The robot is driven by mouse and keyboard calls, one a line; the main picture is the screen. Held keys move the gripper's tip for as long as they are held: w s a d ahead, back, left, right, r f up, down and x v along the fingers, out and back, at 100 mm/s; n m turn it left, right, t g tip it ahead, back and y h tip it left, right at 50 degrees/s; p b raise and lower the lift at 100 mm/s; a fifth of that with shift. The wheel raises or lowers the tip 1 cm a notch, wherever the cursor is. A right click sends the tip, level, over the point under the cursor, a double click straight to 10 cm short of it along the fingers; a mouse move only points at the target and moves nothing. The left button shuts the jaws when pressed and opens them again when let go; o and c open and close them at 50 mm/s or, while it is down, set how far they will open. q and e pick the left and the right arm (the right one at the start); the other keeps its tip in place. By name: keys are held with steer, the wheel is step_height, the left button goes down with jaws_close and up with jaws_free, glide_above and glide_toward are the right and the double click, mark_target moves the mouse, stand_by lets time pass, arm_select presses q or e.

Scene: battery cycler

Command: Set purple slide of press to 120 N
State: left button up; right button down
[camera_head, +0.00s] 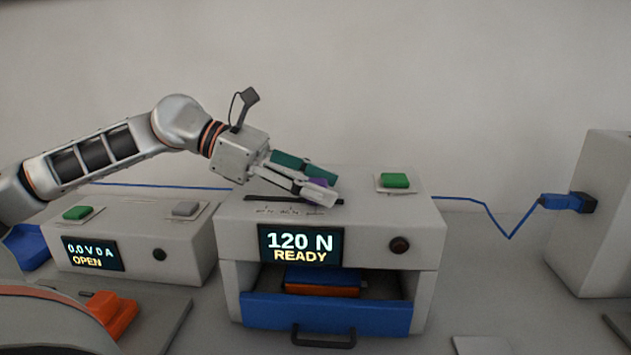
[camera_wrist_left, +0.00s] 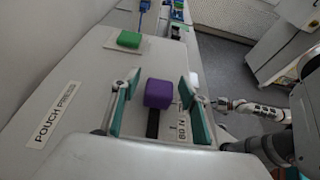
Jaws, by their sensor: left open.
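The press (camera_head: 330,228) is a white box with a display (camera_head: 300,244) that reads "120 N READY". Its purple slide (camera_head: 318,183) sits on top in a dark slot, partly hidden by my left gripper (camera_head: 322,188). In the left wrist view the purple slide (camera_wrist_left: 159,93) stands between the two teal-padded fingers of my left gripper (camera_wrist_left: 160,108). The fingers are open, with a gap visible on both sides of the slide. A scale label with "60 N" (camera_wrist_left: 182,130) lies beside the slot.
A green button (camera_head: 394,181) and a dark round knob (camera_head: 399,245) are on the press. Its blue drawer (camera_head: 325,312) is open, with an orange and blue block (camera_head: 322,281) inside. A second device (camera_head: 140,245) reading "OPEN" stands left; a blue cable (camera_head: 509,234) runs right.

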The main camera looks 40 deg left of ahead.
arm_select(q)
steer(key=shift+s+a+r, duration=0.1)
steer(key=shift+a+r, duration=0.1)
step_height(320, 180, up, 4)
glide_above(255, 199)
steer(key=shift+r, duration=0.1)
stand_by(0.7)
